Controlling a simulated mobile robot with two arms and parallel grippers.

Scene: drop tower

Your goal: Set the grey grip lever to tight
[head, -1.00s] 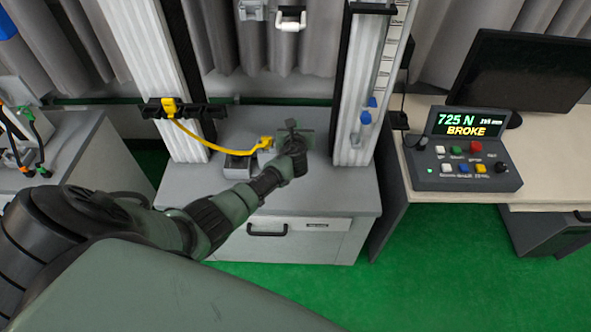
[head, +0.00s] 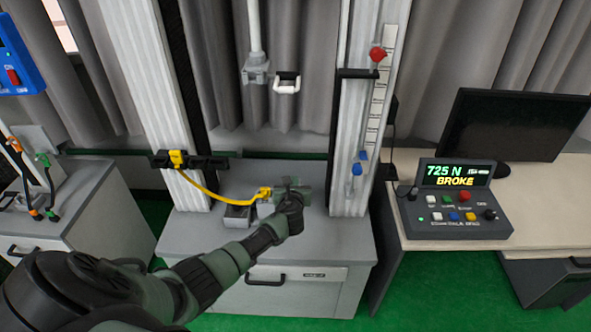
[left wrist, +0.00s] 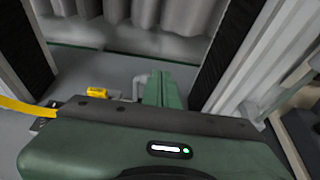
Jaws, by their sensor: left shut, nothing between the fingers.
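My left gripper (head: 292,182) is over the tower's grey base cabinet, beside the yellow plug (head: 265,193). In the left wrist view its green fingers (left wrist: 166,88) are together and hold nothing. A small light-grey curved piece (left wrist: 140,86), possibly the grip lever, shows just left of the fingers. I cannot tell whether they touch it. In the head view my gripper and wrist cover that spot, so the lever's setting cannot be read. My right gripper is not in view.
A yellow cable (head: 207,190) runs from a black bracket (head: 188,160) on the left column to the plug. A grey block (head: 237,214) sits on the base. The control box (head: 455,205) on the right desk reads 725 N, BROKE.

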